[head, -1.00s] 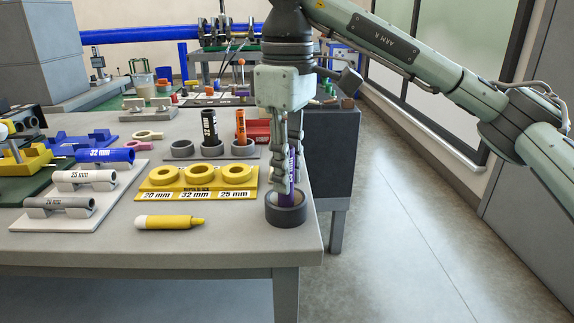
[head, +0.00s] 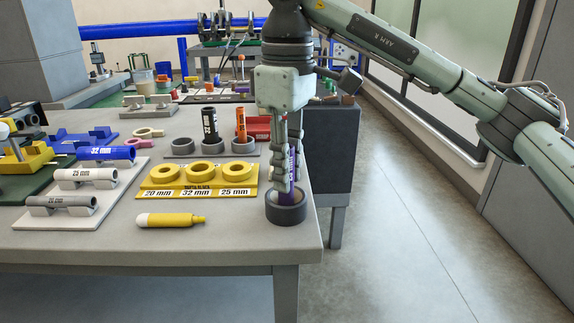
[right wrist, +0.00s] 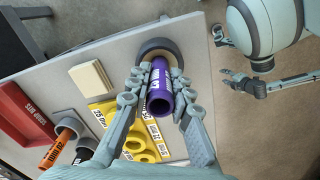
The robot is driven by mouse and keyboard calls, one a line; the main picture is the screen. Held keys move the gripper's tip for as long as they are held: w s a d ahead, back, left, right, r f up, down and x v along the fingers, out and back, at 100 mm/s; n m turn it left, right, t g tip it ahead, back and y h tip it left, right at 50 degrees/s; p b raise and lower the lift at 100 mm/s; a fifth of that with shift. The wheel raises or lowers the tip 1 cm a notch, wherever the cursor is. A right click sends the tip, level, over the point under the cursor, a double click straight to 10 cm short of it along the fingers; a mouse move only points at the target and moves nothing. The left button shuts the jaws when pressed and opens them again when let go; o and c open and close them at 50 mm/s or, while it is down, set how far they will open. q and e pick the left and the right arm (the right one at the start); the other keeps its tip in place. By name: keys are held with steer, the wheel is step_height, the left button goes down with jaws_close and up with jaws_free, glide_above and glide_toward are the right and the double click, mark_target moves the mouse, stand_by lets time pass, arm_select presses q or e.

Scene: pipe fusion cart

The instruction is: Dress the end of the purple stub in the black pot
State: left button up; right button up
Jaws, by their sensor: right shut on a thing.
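The purple stub (right wrist: 160,88) is a short hollow pipe with a white size label. My right gripper (head: 287,178) is shut on it and holds it near upright, slightly tilted. Its lower end is at the black pot (head: 286,208), a short round dark pot at the table's front right corner. In the right wrist view the gripper (right wrist: 155,92) has a finger on each side of the stub, and the pot (right wrist: 158,50) shows behind it. The fingers and the pot's rim hide the stub's lower end.
A yellow block with rings (head: 198,178) and a yellow marker (head: 170,220) lie left of the pot. Grey cups hold a black stub (head: 210,127) and an orange stub (head: 241,127) behind. A red tray (head: 257,128) is near. The table's right edge is close to the pot.

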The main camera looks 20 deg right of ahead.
steer(key=m, duration=0.6)
steer(key=shift+m, duration=0.4)
steer(key=n, duration=0.6)
steer(key=shift+f+n, duration=0.1)
steer(key=shift+n, duration=0.3)
steer(key=m, duration=0.6)
steer(key=shift+m, duration=0.4)
steer(key=n, duration=0.6)
steer(key=shift+n, duration=0.4)
steer(key=m, duration=0.6)
steer(key=shift+m, duration=0.4)
steer(key=n, duration=0.6)
steer(key=shift+n, duration=0.4)
steer(key=m, duration=0.6)
steer(key=shift+m, duration=0.4)
